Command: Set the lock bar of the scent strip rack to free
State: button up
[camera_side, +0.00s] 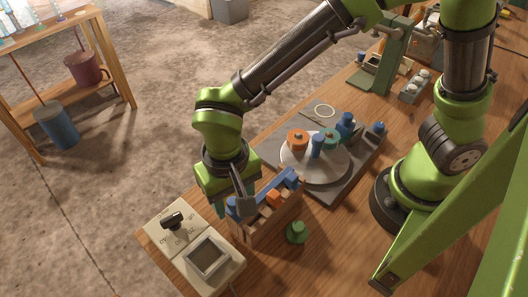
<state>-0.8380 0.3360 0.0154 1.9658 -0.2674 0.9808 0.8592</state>
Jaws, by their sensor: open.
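A small wooden rack (249,230), which I take to be the scent strip rack, stands near the front edge of the bench. Orange and pale pieces sit in its slots. A blue bar (275,187) runs along its top and looks like the lock bar. My gripper (238,206) points down at the left end of the rack, close to the blue bar. Its jaws are open. Whether a finger touches the bar cannot be told. The gripper hides part of the rack's left end, and no lock or free marking is readable.
A beige control box (176,244) with a black knob (172,220) stands left of the rack. A green knobbed piece (296,232) is just right of it. A grey plate with a round turntable (300,172) and blue and orange parts lies behind. Bare bench shows at front right.

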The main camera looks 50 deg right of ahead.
grip_shut()
jog(key=shift+w, duration=1.1)
grip_release()
jog(key=shift+r, duration=0.1)
notch_tip(320, 180, up, 17)
